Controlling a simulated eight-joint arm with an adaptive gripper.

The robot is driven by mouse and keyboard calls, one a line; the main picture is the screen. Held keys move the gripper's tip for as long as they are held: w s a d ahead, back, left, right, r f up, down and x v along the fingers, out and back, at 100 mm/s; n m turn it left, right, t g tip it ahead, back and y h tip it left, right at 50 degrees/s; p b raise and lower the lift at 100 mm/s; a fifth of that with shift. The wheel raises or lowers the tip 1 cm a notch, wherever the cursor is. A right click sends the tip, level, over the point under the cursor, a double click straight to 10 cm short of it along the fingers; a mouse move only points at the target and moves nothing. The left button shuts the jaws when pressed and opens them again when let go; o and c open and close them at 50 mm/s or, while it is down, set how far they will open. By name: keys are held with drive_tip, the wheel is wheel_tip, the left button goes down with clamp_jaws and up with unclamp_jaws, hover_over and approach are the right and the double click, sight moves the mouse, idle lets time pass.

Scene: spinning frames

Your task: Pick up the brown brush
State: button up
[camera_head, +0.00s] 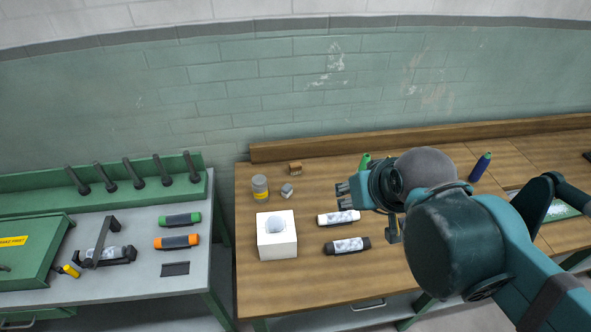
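A small brown block-like item (295,168), the only one that fits the brown brush, lies at the back of the wooden table near its left end. It is too small to make out bristles. My gripper (343,194) is to the right of it and nearer the camera, apart from it, above the table and pointing left. Its fingertips look apart with nothing between them. My arm hides part of the table to the right.
A white box (277,238), a white tube (338,218) and a black tube (347,246) are closer. A wooden ledge (400,140) runs behind.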

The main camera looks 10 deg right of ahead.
drive_tip(key=w, duration=0.1)
drive_tip(key=n+g+h+b, duration=0.35)
drive_tip(key=n+g, duration=0.25)
drive_tip(key=n, duration=1.3)
hover_over(295, 165)
drive_tip(key=a, duration=0.3)
wheel_tip(295, 165, down, 27)
drive_tip(key=shift+d+f+g+h+p, duration=0.1)
drive_tip(key=shift+f+g+h+p, duration=0.25)
drive_tip(key=shift+h, duration=0.2)
drive_tip(key=shift+x, duration=1.25)
